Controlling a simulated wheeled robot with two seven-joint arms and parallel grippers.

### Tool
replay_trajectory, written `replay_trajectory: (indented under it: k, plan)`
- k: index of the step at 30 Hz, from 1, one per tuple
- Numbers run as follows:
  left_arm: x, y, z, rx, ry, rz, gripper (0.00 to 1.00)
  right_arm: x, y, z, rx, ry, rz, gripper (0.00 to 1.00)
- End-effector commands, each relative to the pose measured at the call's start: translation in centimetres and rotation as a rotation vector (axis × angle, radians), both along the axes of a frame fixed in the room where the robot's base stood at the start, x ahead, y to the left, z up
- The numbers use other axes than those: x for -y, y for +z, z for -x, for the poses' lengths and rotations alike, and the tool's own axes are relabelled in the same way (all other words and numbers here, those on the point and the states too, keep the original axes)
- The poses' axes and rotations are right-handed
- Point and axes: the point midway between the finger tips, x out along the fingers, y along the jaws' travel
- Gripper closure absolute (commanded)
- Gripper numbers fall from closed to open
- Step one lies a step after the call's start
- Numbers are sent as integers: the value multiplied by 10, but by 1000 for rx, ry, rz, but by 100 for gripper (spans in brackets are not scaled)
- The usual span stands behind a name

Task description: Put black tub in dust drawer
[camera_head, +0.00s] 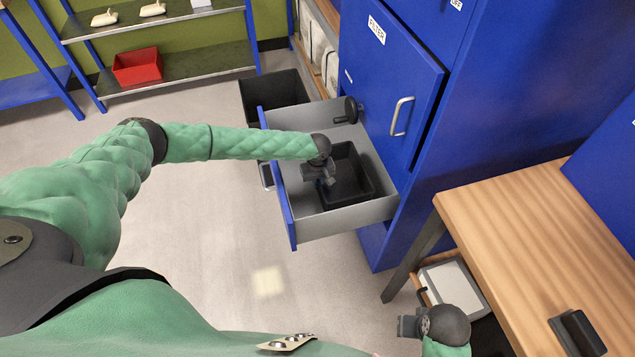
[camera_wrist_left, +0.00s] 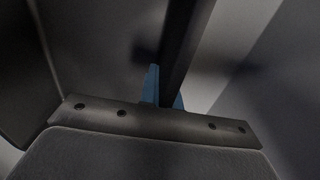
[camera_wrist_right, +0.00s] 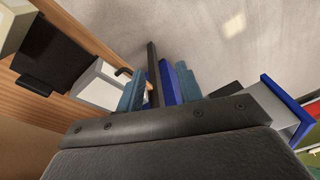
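The black tub (camera_head: 358,190) sits inside the pulled-out grey drawer (camera_head: 290,118) with the blue front, towards its right side. My left gripper (camera_head: 325,180) reaches down at the tub's left wall. In the left wrist view, the blue fingers of my left gripper (camera_wrist_left: 162,92) are on either side of the tub's dark wall (camera_wrist_left: 182,50) and appear closed on it. Whether the tub's base touches the drawer floor is hidden. My right gripper (camera_head: 405,326) is low beside the wooden bench; in the right wrist view its fingers (camera_wrist_right: 160,88) are apart with nothing between them.
A blue cabinet (camera_head: 400,75) with a FILTER door stands behind the drawer. A dark bin (camera_head: 275,92) is beyond the drawer. The wooden bench (camera_head: 540,215) holds a black block (camera_head: 577,333). A red bin (camera_head: 137,67) is on the far shelf. Floor at left is clear.

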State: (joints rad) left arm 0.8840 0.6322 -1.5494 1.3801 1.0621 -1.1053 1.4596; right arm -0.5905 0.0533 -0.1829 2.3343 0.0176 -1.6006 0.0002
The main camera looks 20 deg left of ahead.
Motion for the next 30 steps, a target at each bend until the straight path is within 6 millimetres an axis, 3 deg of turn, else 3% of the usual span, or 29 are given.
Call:
replay_trajectory:
  k: [3,6,7,19,23,30]
  plan:
    - [1,-1,0,0,0,1,100,0,0,0,0,0,0,64]
    - [0,-2,0,0,0,0,76,0,0,0,0,0,0,64]
    - [0,-2,0,0,0,0,74,0,0,0,0,0,0,64]
    - [0,5,-1,1,0,1,74,0,-1,0,-2,0,-1,64]
    - [0,22,0,1,-1,2,74,0,5,2,-2,1,0,64]
    - [-1,69,0,2,0,1,74,1,31,9,0,0,-6,64]
